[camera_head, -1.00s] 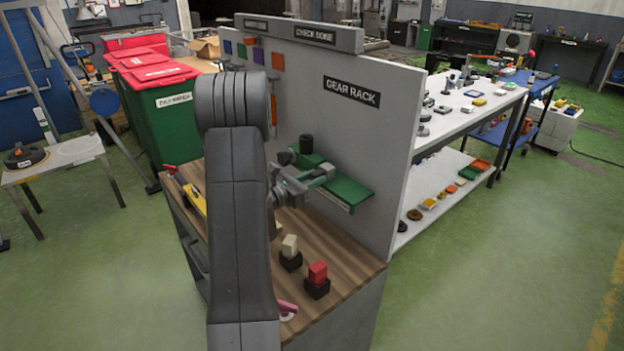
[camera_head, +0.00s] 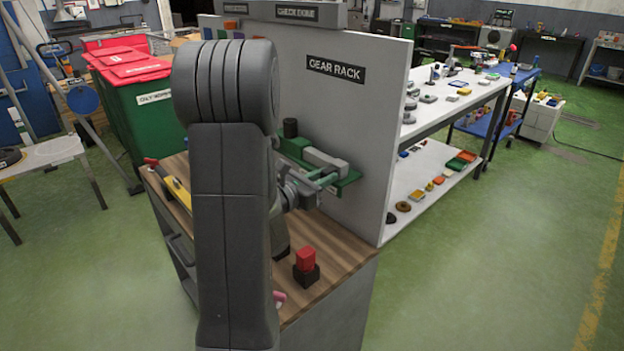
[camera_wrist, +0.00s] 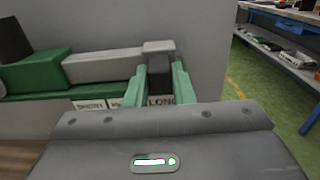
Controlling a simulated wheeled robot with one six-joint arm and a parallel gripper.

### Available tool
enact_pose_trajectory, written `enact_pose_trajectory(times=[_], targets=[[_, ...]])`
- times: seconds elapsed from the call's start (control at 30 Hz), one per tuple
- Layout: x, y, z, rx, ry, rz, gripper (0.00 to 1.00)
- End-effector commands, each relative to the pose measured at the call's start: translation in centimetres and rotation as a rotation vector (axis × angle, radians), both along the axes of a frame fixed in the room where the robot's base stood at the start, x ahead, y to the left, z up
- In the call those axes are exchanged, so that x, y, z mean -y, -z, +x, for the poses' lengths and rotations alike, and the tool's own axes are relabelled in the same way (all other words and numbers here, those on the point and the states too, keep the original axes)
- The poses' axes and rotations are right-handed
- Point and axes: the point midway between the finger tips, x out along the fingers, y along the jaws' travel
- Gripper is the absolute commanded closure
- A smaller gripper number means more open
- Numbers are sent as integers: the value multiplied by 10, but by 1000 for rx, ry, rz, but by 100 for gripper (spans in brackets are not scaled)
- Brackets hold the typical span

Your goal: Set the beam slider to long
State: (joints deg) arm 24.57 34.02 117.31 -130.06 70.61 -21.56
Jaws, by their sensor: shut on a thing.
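The beam slider (camera_wrist: 159,60) has a grey head with a dark stem, at the right end of a light grey bar (camera_wrist: 105,65) in the wrist view. My gripper (camera_wrist: 163,72) is shut on the slider, with its green fingers on both sides of the stem. It also shows in the head view (camera_head: 328,181), partly behind my arm. A "LONG" label (camera_wrist: 161,100) lies directly below the stem, between the fingers. "SHORT" (camera_wrist: 90,104) and a mostly hidden label (camera_wrist: 116,103) are to the left. A green rail (camera_head: 347,180) shows behind the gripper.
The grey "GEAR RACK" panel (camera_head: 350,110) stands right behind the slider. A black cylinder (camera_head: 290,128) stands by the rail's left end. A red block in a dark holder (camera_head: 306,265) is on the wooden bench top (camera_head: 335,262). Green floor is open at right.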

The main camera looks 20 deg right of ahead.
Motion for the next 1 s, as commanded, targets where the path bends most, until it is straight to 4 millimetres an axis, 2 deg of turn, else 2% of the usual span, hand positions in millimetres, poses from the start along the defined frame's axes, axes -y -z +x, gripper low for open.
enact_pose_trajectory(times=[0.1,0.37,0.4,0.5,0.83,1.0], targets=[[2,0,-6,2,2,0,100],[2,0,-7,0,3,1,100],[2,0,-7,-1,4,1,76],[2,0,-7,-1,4,1,57],[0,0,-6,0,0,0,56],[-16,1,-10,0,-3,1,56]])
